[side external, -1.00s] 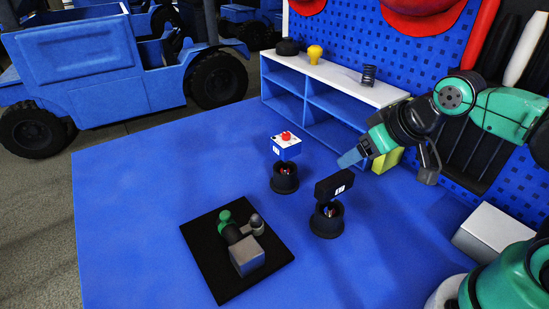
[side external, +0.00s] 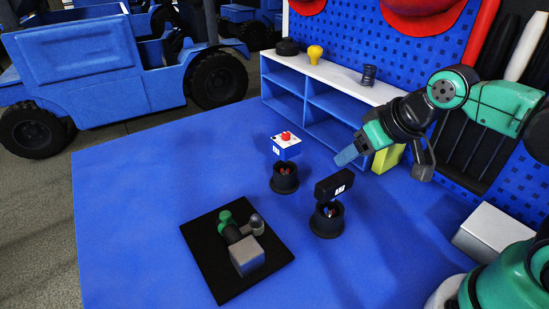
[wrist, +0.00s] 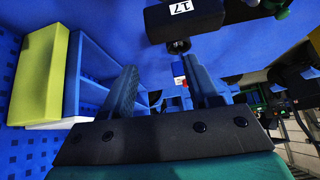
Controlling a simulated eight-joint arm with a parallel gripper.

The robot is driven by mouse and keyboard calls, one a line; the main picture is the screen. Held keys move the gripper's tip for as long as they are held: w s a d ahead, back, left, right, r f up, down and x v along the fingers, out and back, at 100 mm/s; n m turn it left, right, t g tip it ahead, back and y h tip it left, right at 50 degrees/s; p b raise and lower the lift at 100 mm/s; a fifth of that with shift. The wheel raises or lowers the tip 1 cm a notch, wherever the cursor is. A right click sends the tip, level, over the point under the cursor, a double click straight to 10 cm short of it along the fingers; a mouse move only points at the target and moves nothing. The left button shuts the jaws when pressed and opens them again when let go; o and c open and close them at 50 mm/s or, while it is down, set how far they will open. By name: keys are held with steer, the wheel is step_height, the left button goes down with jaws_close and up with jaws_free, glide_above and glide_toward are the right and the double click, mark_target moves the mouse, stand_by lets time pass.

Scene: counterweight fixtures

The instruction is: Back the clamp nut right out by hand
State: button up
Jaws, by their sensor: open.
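On a black plate (side external: 215,270) stands a fixture with a grey block (side external: 247,257), a dark round body (side external: 231,233), a green knob (side external: 225,216) and a grey rounded post (side external: 257,222). I cannot tell which part is the clamp nut. My gripper (side external: 346,157) is open, with blue fingers, in the air up and right of the fixture and well apart from it. In the wrist view my gripper (wrist: 162,84) shows its two fingers spread with nothing gripped between them.
A black labelled block (side external: 334,186) sits over a dark round cup (side external: 326,221) below my gripper; the block also shows in the wrist view (wrist: 211,18). The blue shelf (side external: 331,79) stands behind.

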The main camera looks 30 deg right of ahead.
steer(key=w+a+m+g, duration=0.3)
steer(key=w+a+m, duration=0.1)
steer(key=a+m, duration=0.2)
steer(key=m+g, duration=0.3)
steer(key=m, duration=0.3)
glide_above(256, 217)
steer(key=d, duration=0.1)
steer(key=f, duration=0.4)
steer(key=shift+w+d+f, duration=0.15)
steer(key=shift+w+f, duration=0.05)
steer(key=shift+w, duration=0.1)
steer(key=shift+a+f+m+g, duration=0.4)
steer(key=shift+f, duration=2.7)
steer(key=shift+c, duration=0.2)
jaws_close()
